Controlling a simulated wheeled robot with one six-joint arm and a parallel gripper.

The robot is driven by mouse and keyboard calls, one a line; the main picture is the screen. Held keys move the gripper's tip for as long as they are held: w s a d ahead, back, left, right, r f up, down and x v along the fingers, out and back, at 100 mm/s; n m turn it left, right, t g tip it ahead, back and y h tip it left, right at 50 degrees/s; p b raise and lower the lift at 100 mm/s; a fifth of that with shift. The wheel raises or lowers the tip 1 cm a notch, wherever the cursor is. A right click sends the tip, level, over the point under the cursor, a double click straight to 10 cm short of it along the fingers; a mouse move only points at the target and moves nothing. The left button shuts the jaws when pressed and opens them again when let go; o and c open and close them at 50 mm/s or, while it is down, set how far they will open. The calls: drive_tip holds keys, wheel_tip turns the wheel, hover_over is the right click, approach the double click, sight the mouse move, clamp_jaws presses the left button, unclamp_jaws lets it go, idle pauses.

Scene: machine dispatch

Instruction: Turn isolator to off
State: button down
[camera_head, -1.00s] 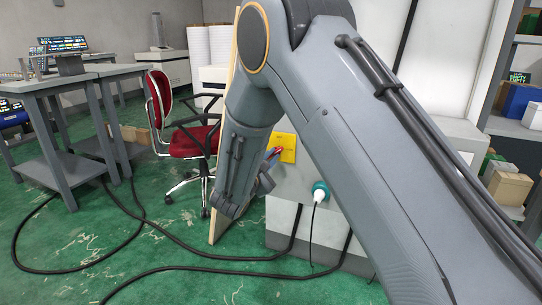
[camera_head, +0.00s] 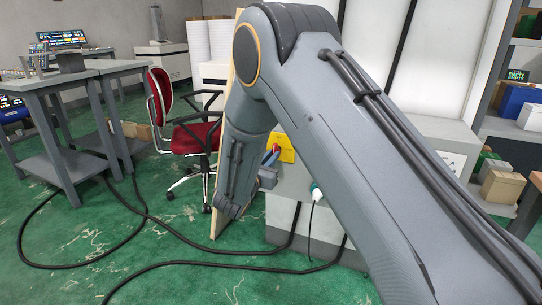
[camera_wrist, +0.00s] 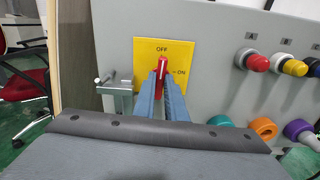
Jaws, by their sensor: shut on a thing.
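The isolator's yellow plate (camera_wrist: 182,52) is on the front of a grey cabinet in the wrist view, with "OFF" printed at its top and "ON" at its right. Its red handle (camera_wrist: 163,65) stands nearly upright, its tip towards "OFF". My gripper (camera_wrist: 163,78) is shut on the red handle, with a blue finger on each side; the fingers hide the handle's lower part. In the head view the yellow plate (camera_head: 287,149) shows beside my gripper (camera_head: 272,156), partly hidden by my arm.
A metal hasp (camera_wrist: 116,88) sticks out just left of the plate. Red (camera_wrist: 253,60) and yellow (camera_wrist: 291,66) knobs and coloured sockets (camera_wrist: 264,128) are to the right. A red chair (camera_head: 190,140) and black floor cables (camera_head: 120,262) are left of the cabinet.

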drive_tip(key=shift+n, duration=0.4)
drive_tip(key=c, duration=1.8)
unclamp_jaws()
drive_tip(key=shift+s, duration=0.1)
drive_tip(key=v, duration=0.7)
drive_tip(key=shift+s+a+p, duration=0.2)
drive_tip(key=shift+s+p, duration=0.1)
drive_tip(key=shift+p, duration=0.05)
